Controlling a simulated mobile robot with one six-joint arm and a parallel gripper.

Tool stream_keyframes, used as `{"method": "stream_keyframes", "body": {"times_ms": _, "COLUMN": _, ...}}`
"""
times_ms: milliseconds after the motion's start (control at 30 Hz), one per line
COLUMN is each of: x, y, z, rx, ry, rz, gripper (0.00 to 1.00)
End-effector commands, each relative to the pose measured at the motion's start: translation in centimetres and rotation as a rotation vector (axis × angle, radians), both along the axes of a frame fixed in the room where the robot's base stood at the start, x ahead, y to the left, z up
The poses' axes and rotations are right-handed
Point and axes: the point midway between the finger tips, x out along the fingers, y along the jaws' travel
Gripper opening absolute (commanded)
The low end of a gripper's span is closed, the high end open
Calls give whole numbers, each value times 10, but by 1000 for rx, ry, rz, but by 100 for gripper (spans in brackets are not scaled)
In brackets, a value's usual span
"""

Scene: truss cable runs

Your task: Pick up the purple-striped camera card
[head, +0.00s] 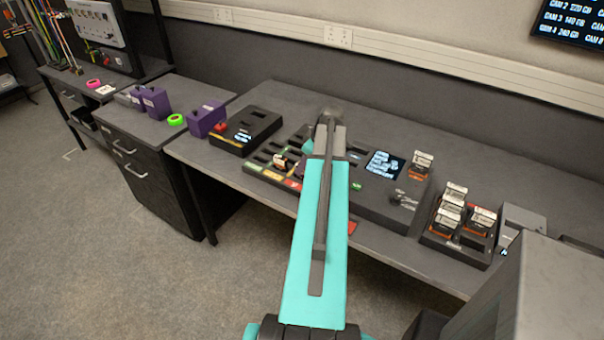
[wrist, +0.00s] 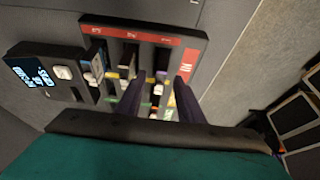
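My gripper (wrist: 160,82) is open in the wrist view, its two dark fingers apart and pointing down at a black slotted tray (wrist: 190,38) with a red strip. Between and just beyond the fingers, small cards stand in the slots; one pale card (wrist: 157,89) shows between them. My arm hides part of the tray and the gripper there.
A console with a lit screen (head: 384,164) stands right of my arm. A dark rack (head: 455,252) of orange-edged cards is farther right. A black box (head: 249,130) and a purple case (head: 207,119) stand left. The rear desk strip is mostly clear.

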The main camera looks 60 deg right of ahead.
Motion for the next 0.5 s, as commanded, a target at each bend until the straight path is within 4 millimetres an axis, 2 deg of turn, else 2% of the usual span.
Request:
{"method": "stream_keyframes", "body": {"times_ms": 300, "x": 10, "y": 0, "z": -23, "rx": 1, "ry": 0, "rz": -1, "gripper": 34}}
{"method": "stream_keyframes", "body": {"times_ms": 500, "x": 12, "y": 0, "z": -31, "rx": 0, "ry": 0, "rz": 0, "gripper": 34}}
